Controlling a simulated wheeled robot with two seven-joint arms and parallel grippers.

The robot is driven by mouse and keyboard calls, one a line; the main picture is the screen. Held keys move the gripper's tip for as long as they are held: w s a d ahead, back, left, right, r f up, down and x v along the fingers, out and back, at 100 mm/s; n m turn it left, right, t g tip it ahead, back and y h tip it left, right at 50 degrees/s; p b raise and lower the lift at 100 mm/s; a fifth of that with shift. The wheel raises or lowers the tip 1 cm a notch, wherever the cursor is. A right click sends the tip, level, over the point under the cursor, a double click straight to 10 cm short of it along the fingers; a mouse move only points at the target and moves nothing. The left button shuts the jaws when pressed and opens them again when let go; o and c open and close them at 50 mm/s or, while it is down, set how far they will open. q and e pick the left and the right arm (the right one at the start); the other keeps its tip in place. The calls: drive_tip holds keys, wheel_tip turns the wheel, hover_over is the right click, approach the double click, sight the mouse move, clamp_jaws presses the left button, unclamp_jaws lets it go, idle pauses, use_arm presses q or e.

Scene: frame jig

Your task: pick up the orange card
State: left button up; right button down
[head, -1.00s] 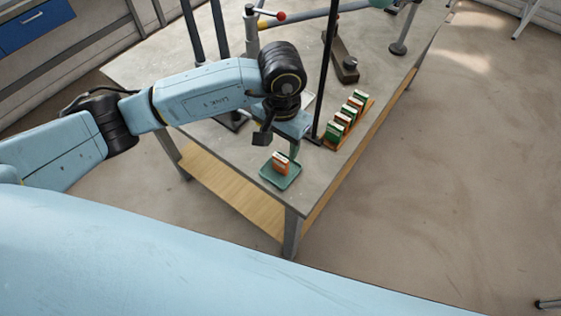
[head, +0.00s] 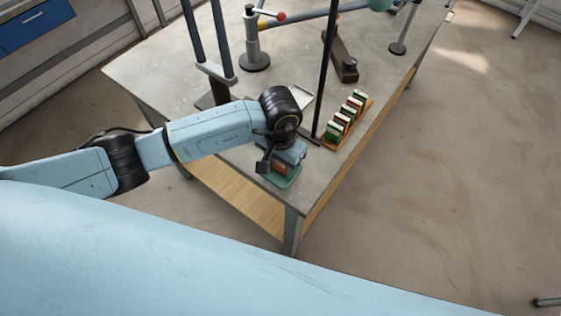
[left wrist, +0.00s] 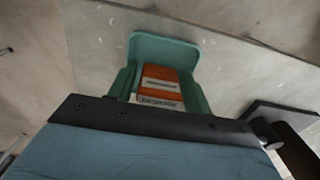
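The orange card (left wrist: 160,82) is a small orange block with white label bands. It stands on a green tray (left wrist: 163,47) at the near corner of the table; in the head view the tray (head: 291,182) shows only in part under my gripper. My left gripper (left wrist: 160,92) is over the tray, with one green finger on each side of the card. The fingers look open, with the card between them; I cannot tell whether they touch it. In the head view the left gripper (head: 282,168) hides most of the card. My right gripper is not in view.
An orange rack (head: 347,131) with several green cards stands right of the tray, near a thin black post (head: 324,75). A flat pale plate (head: 301,95) and a grey stand (head: 252,48) are farther back. The table's edge is close to the tray.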

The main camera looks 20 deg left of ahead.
use_arm(q)
drive_tip(key=c, duration=0.6)
